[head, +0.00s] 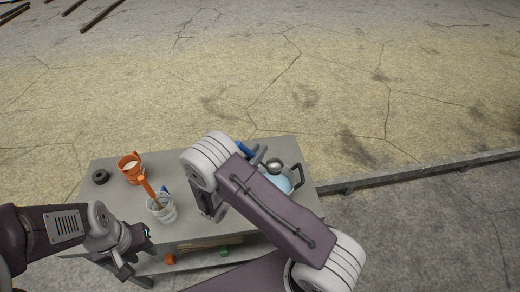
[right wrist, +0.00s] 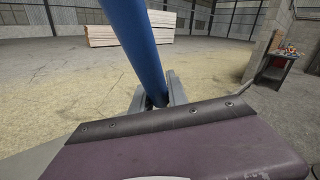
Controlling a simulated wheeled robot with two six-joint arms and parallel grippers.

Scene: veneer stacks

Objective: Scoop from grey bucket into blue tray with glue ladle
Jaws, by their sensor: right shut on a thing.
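My right gripper (head: 257,157) is over the far right part of the grey table, partly hidden by my right arm. In the right wrist view its fingers (right wrist: 157,97) are shut on a thick blue handle (right wrist: 137,45), apparently the ladle's. A short blue piece of it (head: 244,148) shows in the head view; I cannot make out the ladle's bowl for sure.
A dark handle (head: 297,176) rises near the right edge. Orange and green items lie on a lower shelf. The floor beyond the table is open.

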